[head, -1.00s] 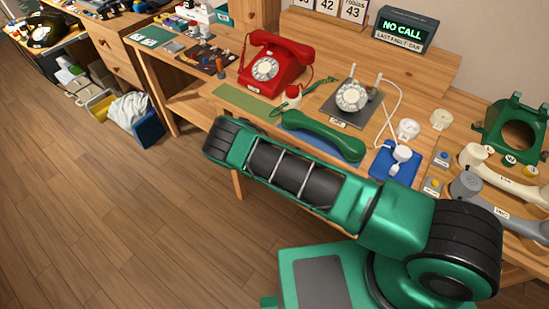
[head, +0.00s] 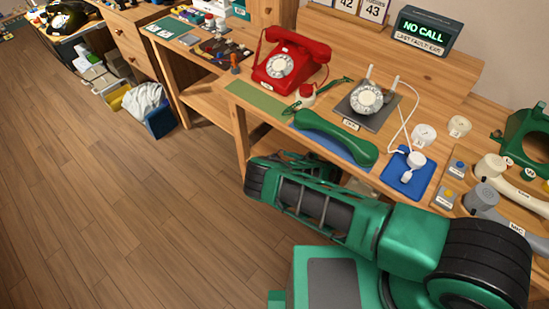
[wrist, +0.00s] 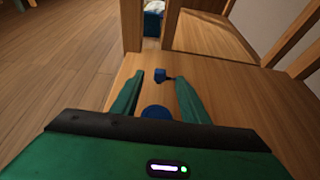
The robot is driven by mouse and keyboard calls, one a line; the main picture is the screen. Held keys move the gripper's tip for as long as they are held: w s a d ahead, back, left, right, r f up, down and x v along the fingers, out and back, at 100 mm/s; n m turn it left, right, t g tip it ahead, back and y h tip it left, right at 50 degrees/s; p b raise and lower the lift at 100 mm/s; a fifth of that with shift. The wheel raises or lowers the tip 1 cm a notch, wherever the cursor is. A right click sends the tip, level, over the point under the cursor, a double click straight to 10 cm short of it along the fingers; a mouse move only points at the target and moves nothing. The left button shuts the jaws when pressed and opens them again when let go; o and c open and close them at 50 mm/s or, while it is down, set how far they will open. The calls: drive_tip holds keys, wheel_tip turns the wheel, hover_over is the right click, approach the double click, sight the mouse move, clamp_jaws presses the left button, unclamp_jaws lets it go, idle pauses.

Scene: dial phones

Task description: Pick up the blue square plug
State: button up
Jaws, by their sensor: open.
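In the wrist view a small blue block-like piece (wrist: 160,73), which looks like the blue square plug, lies on a wooden surface, with a darker bit at its right. A rounder blue piece (wrist: 156,112) sits nearer, partly hidden by my gripper's body. My gripper (wrist: 160,78) is open and empty. Its green fingers stand either side of the blue block, which shows between the fingertips; I cannot tell the exact height gap. In the head view the plug is not visible, and the bench edge and my arm hide the fingertips.
The wooden bench (head: 240,108) holds a red dial phone (head: 290,62), a green handset (head: 335,137), a bare dial unit (head: 367,98) and a blue pad (head: 398,184) with a white plug. In the wrist view, wooden uprights (wrist: 170,25) stand beyond the surface. Floor is clear at left.

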sight(274, 155)
drive_tip(key=shift+x, duration=2.7)
drive_tip(key=shift+d+f, duration=0.1)
drive_tip(key=shift+c, duration=0.6)
clamp_jaws()
